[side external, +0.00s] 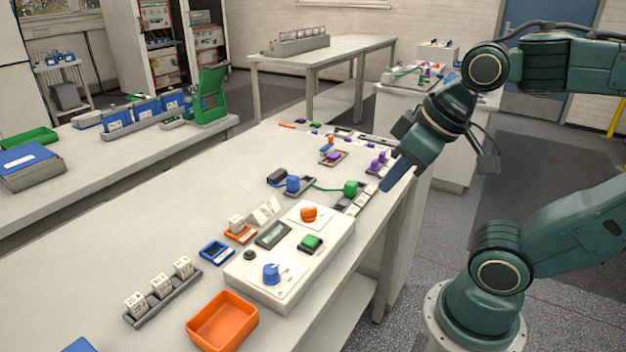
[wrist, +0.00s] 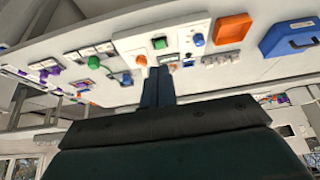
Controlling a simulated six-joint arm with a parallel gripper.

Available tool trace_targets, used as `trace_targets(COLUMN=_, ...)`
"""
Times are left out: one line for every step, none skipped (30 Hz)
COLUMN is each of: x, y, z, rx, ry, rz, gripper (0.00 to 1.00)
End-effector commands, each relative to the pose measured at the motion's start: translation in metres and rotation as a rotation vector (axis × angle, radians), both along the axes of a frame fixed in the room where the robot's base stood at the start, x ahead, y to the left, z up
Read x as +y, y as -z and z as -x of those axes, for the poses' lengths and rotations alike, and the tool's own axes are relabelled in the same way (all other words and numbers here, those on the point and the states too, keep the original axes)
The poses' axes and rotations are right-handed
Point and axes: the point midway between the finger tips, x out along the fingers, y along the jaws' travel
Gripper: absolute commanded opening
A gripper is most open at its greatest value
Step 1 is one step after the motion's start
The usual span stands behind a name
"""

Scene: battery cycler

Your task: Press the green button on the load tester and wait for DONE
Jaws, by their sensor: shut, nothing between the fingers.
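The load tester (side external: 245,268) is a white box on the long bench in the side view. Its green button (side external: 310,243) sits on the right part of the top, between an orange knob (side external: 308,214) and a blue knob (side external: 271,274). A small dark display (side external: 272,235) shows no text I can read. My gripper (side external: 388,187) is shut and empty, raised near the bench's right edge, up and right of the tester and apart from it.
An orange bin (side external: 222,322) stands in front of the tester. Blue and green blocks (side external: 351,188) joined by a green cable lie behind it. A grey rack of white blocks (side external: 162,290) and a blue tray (side external: 216,252) lie to its left.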

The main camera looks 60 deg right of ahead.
Motion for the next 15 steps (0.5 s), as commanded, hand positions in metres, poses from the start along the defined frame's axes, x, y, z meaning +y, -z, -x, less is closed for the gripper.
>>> trace_targets(x=0.001, y=0.001, z=-0.002, rx=0.007, ry=-0.006, rz=0.000, gripper=0.00)
trace_targets(x=0.001, y=0.001, z=-0.004, rx=0.010, ry=-0.012, rz=-0.001, gripper=0.00)
trace_targets(x=0.002, y=0.002, z=-0.006, rx=0.015, ry=-0.018, rz=-0.002, gripper=0.00)
trace_targets(x=0.002, y=0.003, z=-0.008, rx=0.020, ry=-0.024, rz=-0.003, gripper=0.00)
trace_targets(x=0.003, y=0.003, z=-0.011, rx=0.025, ry=-0.033, rz=-0.004, gripper=0.00)
trace_targets(x=0.004, y=0.004, z=-0.014, rx=0.032, ry=-0.044, rz=-0.006, gripper=0.00)
trace_targets(x=0.005, y=0.006, z=-0.017, rx=0.039, ry=-0.054, rz=-0.007, gripper=0.00)
trace_targets(x=0.005, y=0.007, z=-0.019, rx=0.045, ry=-0.063, rz=-0.010, gripper=0.00)
trace_targets(x=0.006, y=0.008, z=-0.023, rx=0.054, ry=-0.077, rz=-0.014, gripper=0.00)
trace_targets(x=0.007, y=0.009, z=-0.026, rx=0.060, ry=-0.087, rz=-0.018, gripper=0.00)
trace_targets(x=0.008, y=0.010, z=-0.030, rx=0.065, ry=-0.099, rz=-0.022, gripper=0.00)
trace_targets(x=0.008, y=0.012, z=-0.034, rx=0.073, ry=-0.115, rz=-0.028, gripper=0.00)
trace_targets(x=0.009, y=0.014, z=-0.038, rx=0.079, ry=-0.125, rz=-0.034, gripper=0.00)
trace_targets(x=0.010, y=0.015, z=-0.041, rx=0.087, ry=-0.137, rz=-0.040, gripper=0.00)
trace_targets(x=0.010, y=0.018, z=-0.045, rx=0.095, ry=-0.153, rz=-0.049, gripper=0.00)
